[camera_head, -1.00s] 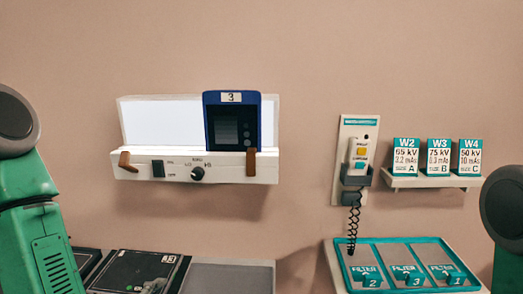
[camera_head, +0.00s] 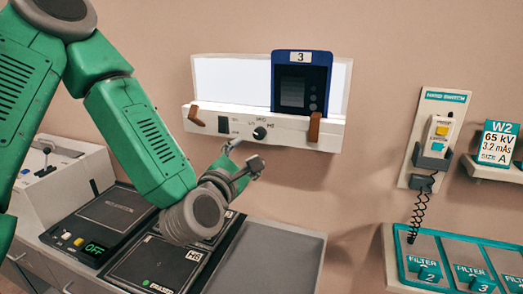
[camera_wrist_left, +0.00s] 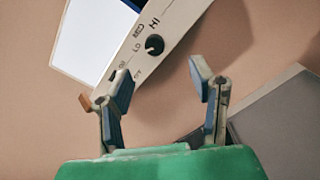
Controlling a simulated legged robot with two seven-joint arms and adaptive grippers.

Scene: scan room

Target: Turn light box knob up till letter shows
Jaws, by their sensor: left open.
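The light box (camera_head: 262,131) is on the wall, its white panel lit. Its black knob (camera_head: 260,133) is on the front strip. In the left wrist view the knob (camera_wrist_left: 155,45) has OFF, LO, MED and HI printed around it; I cannot tell its exact setting. A blue plate marked 3 (camera_head: 301,82) stands in front of the panel's right part. A grey square shows on it, and I see no letter there. My left gripper (camera_head: 243,158) is open and empty, below the knob and apart from it. In the wrist view the knob lies beyond the gap between its fingers (camera_wrist_left: 160,82).
A rocker switch (camera_head: 223,125) is left of the knob, and brown clips (camera_head: 314,127) are on the strip. Dark cassettes (camera_head: 155,262) and a grey tray (camera_head: 272,262) lie below. A hand switch (camera_head: 438,135) and a filter tray (camera_head: 395,262) are at the right.

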